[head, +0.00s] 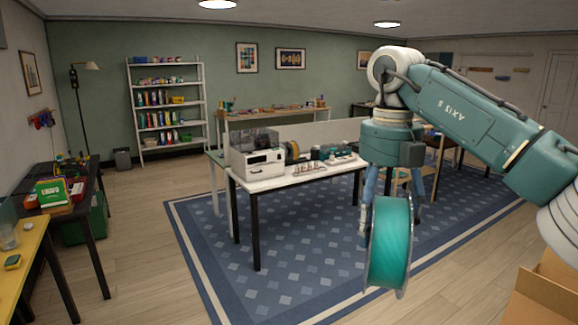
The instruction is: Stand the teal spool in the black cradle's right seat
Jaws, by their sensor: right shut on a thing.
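The teal spool (390,245) hangs upright, its round side edge-on, in the lower right of the head view. My right gripper (368,205) is shut on it from above and holds it in the air in front of the blue rug. The spool hides part of the gripper's fingers. On the white table (262,184) in the middle distance, a dark round spool-like thing (292,150) stands beside a white machine. I cannot make out the black cradle or its seats for certain at this distance. My left gripper is out of the picture.
The white machine (257,160) and several small things stand on the white table. A dark table (80,195) and a yellow one (25,255) are at the left. A cardboard box (545,290) is at lower right. The blue rug (270,280) has open floor.

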